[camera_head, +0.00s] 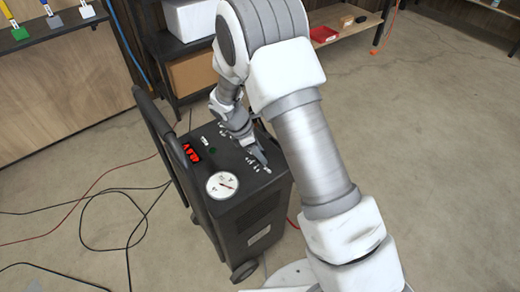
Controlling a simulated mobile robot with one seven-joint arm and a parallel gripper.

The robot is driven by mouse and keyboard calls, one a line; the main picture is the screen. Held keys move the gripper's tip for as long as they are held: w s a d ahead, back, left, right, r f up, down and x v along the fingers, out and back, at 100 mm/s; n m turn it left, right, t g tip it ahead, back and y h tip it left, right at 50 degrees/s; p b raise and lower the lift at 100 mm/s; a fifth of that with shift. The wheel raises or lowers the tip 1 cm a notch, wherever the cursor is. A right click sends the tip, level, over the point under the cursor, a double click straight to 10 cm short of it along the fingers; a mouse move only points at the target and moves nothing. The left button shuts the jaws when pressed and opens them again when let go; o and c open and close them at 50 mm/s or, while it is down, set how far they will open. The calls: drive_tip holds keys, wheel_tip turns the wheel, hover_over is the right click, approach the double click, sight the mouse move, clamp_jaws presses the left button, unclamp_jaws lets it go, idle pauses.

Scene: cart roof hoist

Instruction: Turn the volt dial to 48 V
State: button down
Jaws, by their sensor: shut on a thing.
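The black wheeled charger cart (240,207) stands in the middle, with its control panel on top. My gripper (259,160) reaches down to the right part of the panel, its fingers shut on a small part there. That part sits where a dial would be, but the fingers hide it, so its pointer and markings cannot be read. A red lit display (191,153) is at the panel's left; its digits are too small to read surely. A round white gauge (221,185) with a needle is at the near corner.
A dark push handle (166,140) rises along the cart's left side. Black and red cables (100,195) lie on the floor to the left. A shelf with boxes (190,72) stands behind the cart. My arm covers much of the right side; the floor at far right is clear.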

drive_tip(key=m+g, duration=0.1)
drive_tip(key=m, duration=0.1)
drive_tip(key=m+p, duration=0.1)
drive_tip(key=m, duration=0.1)
drive_tip(key=shift+w+m+g, duration=0.15)
drive_tip(key=shift+m+g, duration=0.15)
drive_tip(key=shift+g, duration=0.1)
drive_tip(key=m+g, duration=0.1)
drive_tip(key=m, duration=0.1)
drive_tip(key=m+y, duration=0.1)
drive_tip(key=m, duration=0.2)
drive_tip(key=shift+w+g+p, duration=0.1)
drive_tip(key=shift+g+p, duration=0.2)
drive_tip(key=shift+g, duration=0.1)
drive_tip(key=m, duration=0.2)
drive_tip(key=m+g+y, duration=0.1)
drive_tip(key=m, duration=0.2)
drive_tip(key=shift+d+y, duration=0.15)
drive_tip(key=shift+y, duration=0.15)
drive_tip(key=shift+w+d+m+g+y, duration=0.15)
drive_tip(key=shift+m+y, duration=0.25)
drive_tip(key=shift+m, duration=0.75)
drive_tip(key=shift+s+a+m+g+y, duration=0.1)
drive_tip(key=shift+m+g+y, duration=0.25)
drive_tip(key=shift+m, duration=0.8)
drive_tip(key=shift+c, duration=1.9)
unclamp_jaws()
